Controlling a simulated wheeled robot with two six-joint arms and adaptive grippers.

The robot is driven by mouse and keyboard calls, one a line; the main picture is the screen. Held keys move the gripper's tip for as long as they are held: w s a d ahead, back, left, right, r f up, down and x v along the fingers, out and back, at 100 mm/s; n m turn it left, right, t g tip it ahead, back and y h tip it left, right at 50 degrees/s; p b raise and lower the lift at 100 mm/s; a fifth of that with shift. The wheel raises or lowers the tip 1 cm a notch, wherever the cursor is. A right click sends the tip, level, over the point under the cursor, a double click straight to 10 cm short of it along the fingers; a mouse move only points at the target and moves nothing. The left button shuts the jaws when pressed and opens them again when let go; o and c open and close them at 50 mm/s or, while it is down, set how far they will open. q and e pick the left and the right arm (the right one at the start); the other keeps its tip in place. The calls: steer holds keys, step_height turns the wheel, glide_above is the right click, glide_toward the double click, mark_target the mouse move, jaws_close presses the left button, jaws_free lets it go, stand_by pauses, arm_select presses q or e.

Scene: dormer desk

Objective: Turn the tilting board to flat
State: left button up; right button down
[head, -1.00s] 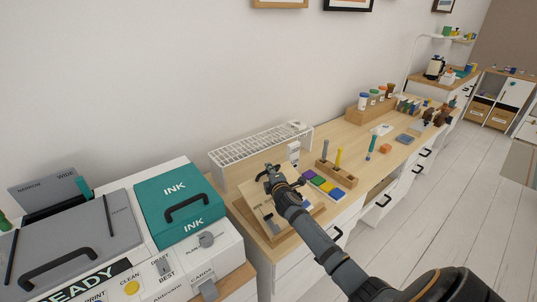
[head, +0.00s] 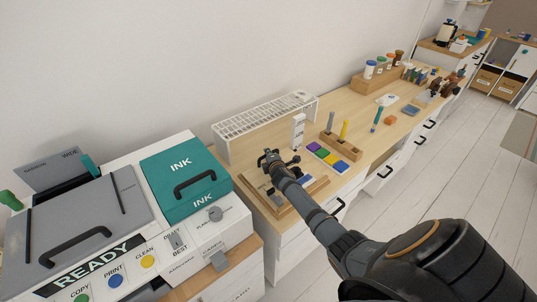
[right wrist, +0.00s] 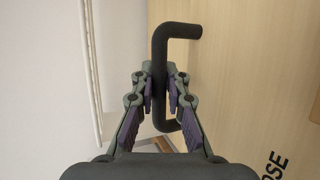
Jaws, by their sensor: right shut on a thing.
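The tilting board (head: 257,190) is a pale wooden panel in a wooden frame on the desk, partly hidden under my right arm in the head view. I cannot tell its exact angle. In the right wrist view, its wooden face (right wrist: 235,75) fills the right side, with black letters "OSE" at the lower right. A black bent handle (right wrist: 160,55) stands between the fingers. My right gripper (head: 270,160) is shut on this handle; its two fingers (right wrist: 160,92) touch it from both sides. My left gripper is not in view.
A white wire rack (head: 265,117) stands behind the board against the wall. A white box (head: 298,132), coloured blocks (head: 327,155) and a wooden holder (head: 340,147) stand to the right. A printer with a teal ink box (head: 185,180) is at the left.

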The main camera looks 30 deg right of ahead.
steer(key=shift+s+f, duration=0.1)
steer(key=shift+f, duration=0.4)
steer(key=c, duration=1.6)
jaws_free()
steer(key=shift+c, duration=0.2)
steer(key=shift+r, duration=0.1)
steer(key=v, duration=1.2)
